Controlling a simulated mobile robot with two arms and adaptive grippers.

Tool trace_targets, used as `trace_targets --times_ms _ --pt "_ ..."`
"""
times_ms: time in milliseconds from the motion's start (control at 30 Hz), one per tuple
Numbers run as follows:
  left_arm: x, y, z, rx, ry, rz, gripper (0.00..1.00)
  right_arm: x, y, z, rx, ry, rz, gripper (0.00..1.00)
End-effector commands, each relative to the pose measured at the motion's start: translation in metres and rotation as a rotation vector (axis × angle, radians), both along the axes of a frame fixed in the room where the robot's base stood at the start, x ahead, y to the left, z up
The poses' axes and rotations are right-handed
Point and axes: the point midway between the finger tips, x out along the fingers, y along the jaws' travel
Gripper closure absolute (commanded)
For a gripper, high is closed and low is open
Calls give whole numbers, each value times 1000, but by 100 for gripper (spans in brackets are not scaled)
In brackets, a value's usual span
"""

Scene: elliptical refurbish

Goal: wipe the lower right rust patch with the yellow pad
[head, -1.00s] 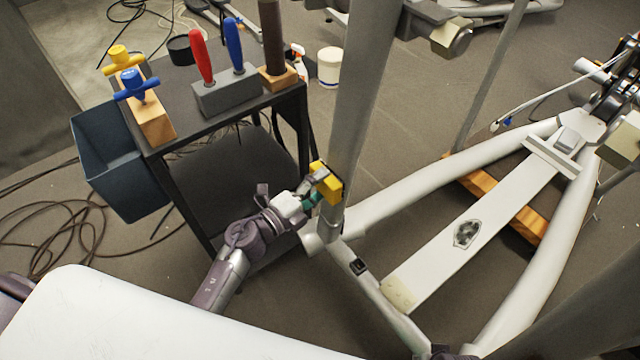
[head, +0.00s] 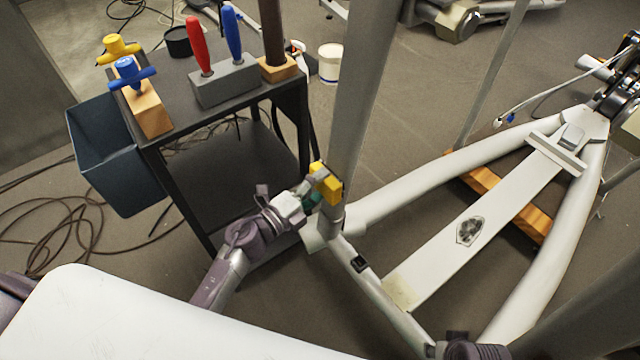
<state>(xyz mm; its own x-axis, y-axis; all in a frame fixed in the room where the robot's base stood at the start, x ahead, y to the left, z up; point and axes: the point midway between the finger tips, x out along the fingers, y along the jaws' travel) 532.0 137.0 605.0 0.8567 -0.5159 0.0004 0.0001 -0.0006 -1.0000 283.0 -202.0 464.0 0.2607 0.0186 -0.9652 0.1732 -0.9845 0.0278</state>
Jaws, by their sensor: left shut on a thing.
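My left gripper (head: 315,185) is shut on the yellow pad (head: 332,190). The pad is at the lower part of the elliptical's grey upright post (head: 362,95), on its left side. It seems to touch the post, but I cannot tell for sure. I see no rust patch on the post from here; the pad and gripper cover part of its lower surface. My right gripper is not in view; only a dark purple piece of my right arm shows at the bottom edge.
A black cart (head: 225,165) stands left of the post, holding a tool block with red and blue handles (head: 225,85) and a wooden block with yellow and blue knobs (head: 148,110). A blue bin (head: 105,165) hangs at its side. The elliptical's rails (head: 440,180) spread right. Cables lie on the floor.

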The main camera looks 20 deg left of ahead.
Motion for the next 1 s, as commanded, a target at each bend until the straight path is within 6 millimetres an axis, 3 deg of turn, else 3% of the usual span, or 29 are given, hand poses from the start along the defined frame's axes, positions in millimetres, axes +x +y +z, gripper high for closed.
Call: trace_targets --times_ms 600,1000 --pt "1 2 -18 0 0 0 62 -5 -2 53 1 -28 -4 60" --pt "0 3 -18 0 0 0 62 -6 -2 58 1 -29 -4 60"
